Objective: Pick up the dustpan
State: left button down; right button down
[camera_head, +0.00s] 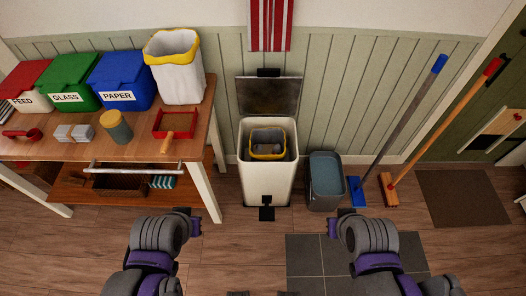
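The dustpan (175,122) looks like a red, square-rimmed pan with a short wooden handle. It lies on the wooden table at the left, near the table's right end, with its handle towards the front edge. My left gripper (191,221) is low in front of the table, apart from the dustpan and nearer to me. My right gripper (336,221) is in front of the grey bucket, far to the right of the dustpan. Neither gripper is seen to hold anything. Their fingers are too small and turned away to tell open from shut.
The table (140,135) also bears labelled bins, a white bin (175,68) with a yellow liner, grey blocks, and a yellow-grey cylinder (117,126). A towel rail (135,168) runs along its front. An open pedal bin (267,178), bucket (325,182) and two brooms stand right. Floor before me is clear.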

aim_at(169, 126)
jog(key=i+j+u, duration=0.1)
jog(key=i, duration=0.3)
jog(key=i+j, duration=0.2)
jog(key=i, duration=0.25)
jog(key=j+u, duration=0.05)
